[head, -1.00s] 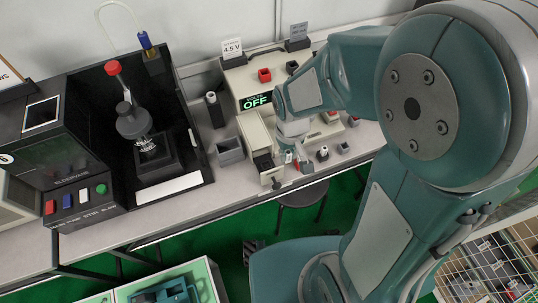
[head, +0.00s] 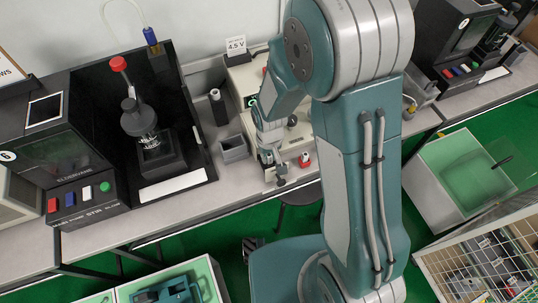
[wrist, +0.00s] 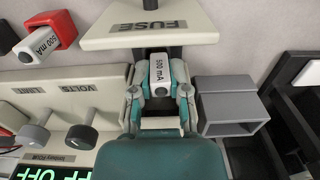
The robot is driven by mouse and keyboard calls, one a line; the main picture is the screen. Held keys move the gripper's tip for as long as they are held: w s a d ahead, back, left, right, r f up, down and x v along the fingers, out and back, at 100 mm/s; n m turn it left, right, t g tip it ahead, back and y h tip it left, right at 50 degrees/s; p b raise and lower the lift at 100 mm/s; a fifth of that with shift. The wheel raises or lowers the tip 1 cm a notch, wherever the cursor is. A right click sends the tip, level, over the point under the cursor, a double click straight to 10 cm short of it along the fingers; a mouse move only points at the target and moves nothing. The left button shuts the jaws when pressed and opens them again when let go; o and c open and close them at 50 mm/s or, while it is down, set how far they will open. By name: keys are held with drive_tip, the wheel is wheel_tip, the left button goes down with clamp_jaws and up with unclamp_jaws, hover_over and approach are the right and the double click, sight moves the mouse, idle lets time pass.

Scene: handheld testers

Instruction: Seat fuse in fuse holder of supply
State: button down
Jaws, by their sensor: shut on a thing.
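The supply (head: 240,76) is a cream box on the bench. In the wrist view its sloped face (wrist: 62,85) has VOLTS and LIMIT knobs and a green OFF display. The fuse holder front, a cream plate marked FUSE (wrist: 185,40), stands out at the top centre. My gripper (wrist: 160,90) is shut on a pale fuse (wrist: 158,70) marked 500 mA. The fuse lies right behind the FUSE plate, over the dark opening. I cannot tell how deep it sits. In the head view my gripper (head: 268,153) is at the holder, mostly hiding it.
A grey open box (wrist: 231,105) stands right of my gripper. A black stirring station (head: 150,140) is left of the supply. The bench's front edge is close.

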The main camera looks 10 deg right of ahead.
drive_tip(key=c, duration=0.6)
unclamp_jaws()
drive_tip(key=shift+d, duration=0.25)
drive_tip(key=shift+a, duration=0.15)
drive_tip(key=shift+r, duration=0.3)
wheel_tip(320, 180, up, 12)
drive_tip(key=s+d+r+m+t, duration=0.1)
drive_tip(key=s+d+r+t, duration=0.1)
drive_tip(key=s+d+r, duration=0.1)
drive_tip(key=s+d+r+m+t, duration=0.1)
drive_tip(key=s+d+r, duration=0.3)
drive_tip(key=r, duration=0.4)
drive_tip(key=s+d+r+m+t, duration=0.1)
drive_tip(key=s+d+r+t, duration=0.1)
drive_tip(key=s+d+r, duration=0.2)
drive_tip(key=shift+s+r+t, duration=0.3)
drive_tip(key=shift+s+r, duration=0.6)
drive_tip(key=shift+r, duration=0.1)
